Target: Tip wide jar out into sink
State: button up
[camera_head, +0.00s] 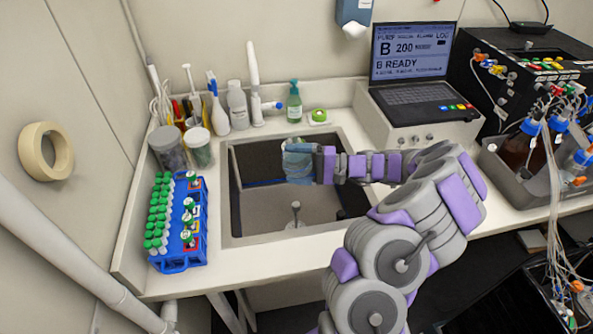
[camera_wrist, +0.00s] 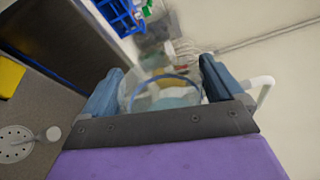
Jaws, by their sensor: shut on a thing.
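The wide jar (camera_wrist: 168,90) is clear and sits between the two fingers of my gripper (camera_wrist: 160,82) in the wrist view. My gripper is shut on it. In the head view my gripper (camera_head: 305,160) reaches in from the right and holds the jar over the back part of the sink (camera_head: 262,205). The jar is mostly hidden there by the blue fingers. In the wrist view the scene appears turned, and I cannot tell the jar's exact tilt or whether anything is inside. A round drain (camera_wrist: 15,143) shows at the left in that view.
A blue rack (camera_head: 186,240) of green-capped tubes stands left of the sink. A laptop (camera_head: 415,65) is at the back right. A short upright post (camera_head: 296,212) stands inside the sink.

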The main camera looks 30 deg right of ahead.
aim_at(306, 172)
jog(key=shift+a+f+n+b, duration=0.1)
jog(key=shift+f+n+b, duration=0.4)
jog(key=shift+n+b, duration=0.55)
jog(key=n, duration=0.2)
jog(key=shift+f+n+t+y, duration=0.3)
jog(key=shift+f+n+y, duration=0.05)
jog(key=shift+y, duration=0.05)
jog(key=n, duration=0.1)
jog(key=f+n, duration=0.1)
jog(key=shift+w+n, duration=0.1)
jog(key=shift+n, duration=0.2)
jog(key=shift+w+f+n+y, duration=0.15)
jog(key=shift+n+y, duration=0.25)
jog(key=shift+n, duration=0.4)
